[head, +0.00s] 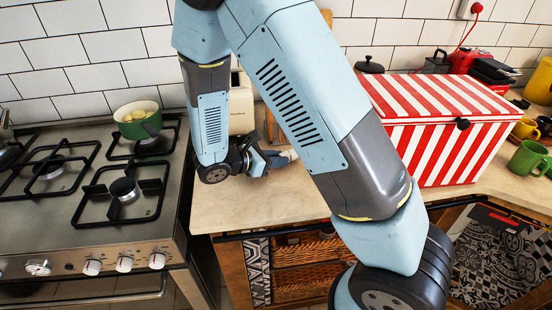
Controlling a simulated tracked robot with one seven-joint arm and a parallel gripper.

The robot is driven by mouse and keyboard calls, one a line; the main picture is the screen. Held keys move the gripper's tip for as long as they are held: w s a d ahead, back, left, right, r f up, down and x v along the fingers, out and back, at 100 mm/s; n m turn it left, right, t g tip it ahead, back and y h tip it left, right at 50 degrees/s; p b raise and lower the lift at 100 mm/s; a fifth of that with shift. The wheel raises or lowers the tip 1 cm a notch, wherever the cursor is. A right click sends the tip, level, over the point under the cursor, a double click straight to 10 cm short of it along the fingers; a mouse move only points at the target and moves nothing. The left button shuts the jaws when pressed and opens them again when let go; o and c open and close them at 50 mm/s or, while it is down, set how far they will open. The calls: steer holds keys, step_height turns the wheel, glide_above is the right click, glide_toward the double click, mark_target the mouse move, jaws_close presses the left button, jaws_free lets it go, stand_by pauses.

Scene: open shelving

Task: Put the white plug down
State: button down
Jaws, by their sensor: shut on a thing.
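My gripper (281,158) is low over the wooden counter, between the stove and the striped box, pointing right. It is partly hidden by my own arm. It is shut on a small pale thing (292,154) at its tip, which looks like the white plug. Its shape is too small to make out, and I cannot tell whether it touches the counter (250,205).
A red-and-white striped box (440,115) stands right of my gripper, partly behind my arm. A cream appliance (241,105) stands behind. The stove (85,225) with a green pot (138,122) is at left. Green mugs (528,158) sit far right. The counter's front left is clear.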

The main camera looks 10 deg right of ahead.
steer(key=shift+d+f, duration=0.1)
steer(key=shift+f, duration=0.1)
steer(key=c, duration=1)
jaws_free()
steer(key=shift+r, duration=0.15)
steer(key=shift+s+a+r, duration=0.1)
steer(key=shift+a+r, duration=0.1)
steer(key=shift+a, duration=0.15)
steer(key=v, duration=1.1)
steer(key=shift+s+a+r, duration=0.1)
steer(key=shift+s+r, duration=0.05)
